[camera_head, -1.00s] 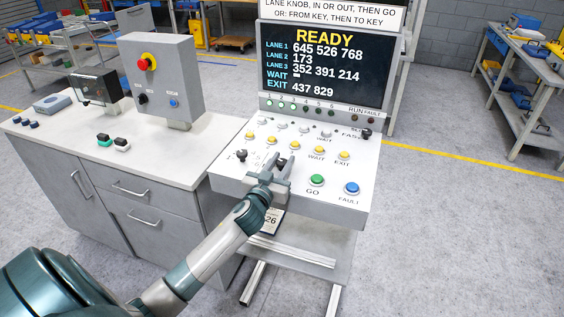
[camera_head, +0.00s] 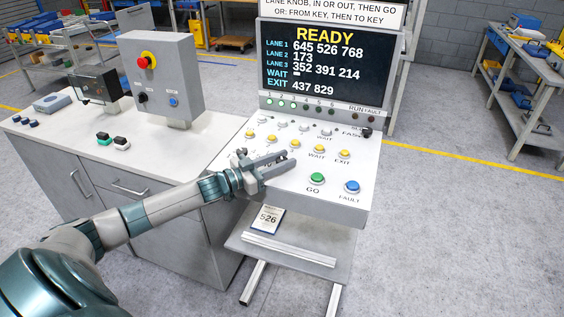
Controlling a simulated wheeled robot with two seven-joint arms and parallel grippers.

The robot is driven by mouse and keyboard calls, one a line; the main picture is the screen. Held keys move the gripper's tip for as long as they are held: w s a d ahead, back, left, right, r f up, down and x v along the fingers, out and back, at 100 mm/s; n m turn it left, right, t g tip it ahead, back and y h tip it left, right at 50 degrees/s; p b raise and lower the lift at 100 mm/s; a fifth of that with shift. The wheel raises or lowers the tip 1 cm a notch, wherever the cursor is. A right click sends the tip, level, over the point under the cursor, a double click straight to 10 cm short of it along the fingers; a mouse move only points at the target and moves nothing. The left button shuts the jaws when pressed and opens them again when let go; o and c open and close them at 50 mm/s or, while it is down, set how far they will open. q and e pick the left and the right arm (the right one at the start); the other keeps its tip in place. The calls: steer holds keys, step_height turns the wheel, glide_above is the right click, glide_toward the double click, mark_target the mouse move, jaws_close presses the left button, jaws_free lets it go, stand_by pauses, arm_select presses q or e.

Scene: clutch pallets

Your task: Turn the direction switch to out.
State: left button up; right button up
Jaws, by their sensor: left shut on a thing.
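The control panel (camera_head: 335,197) slopes below a dark display (camera_head: 328,68) reading READY. My left gripper (camera_head: 288,159) lies low over the front left part of the panel, its fingers pointing right. It is shut on a small knob, which I take to be the direction switch. The fingers hide that knob and its labels, so I cannot read its setting. Another dark knob (camera_head: 242,153) shows just left of the gripper, partly covered. My right gripper is not in view.
A green GO button (camera_head: 317,179) and a blue FAULT button (camera_head: 352,187) sit right of the gripper. A grey box with a red stop button (camera_head: 147,62) stands on the left cabinet.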

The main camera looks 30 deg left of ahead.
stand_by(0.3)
arm_select(q)
steer(key=o, duration=1)
steer(key=shift+s, duration=0.1)
steer(key=shift+s+a+f+b, duration=0.2)
steer(key=shift+s+a+b, duration=0.2)
steer(key=shift+s, duration=0.3)
steer(key=shift+b+v, duration=1.45)
steer(key=shift+v, duration=6.4)
steer(key=shift+w+r, duration=0.1)
steer(key=shift+r, duration=0.05)
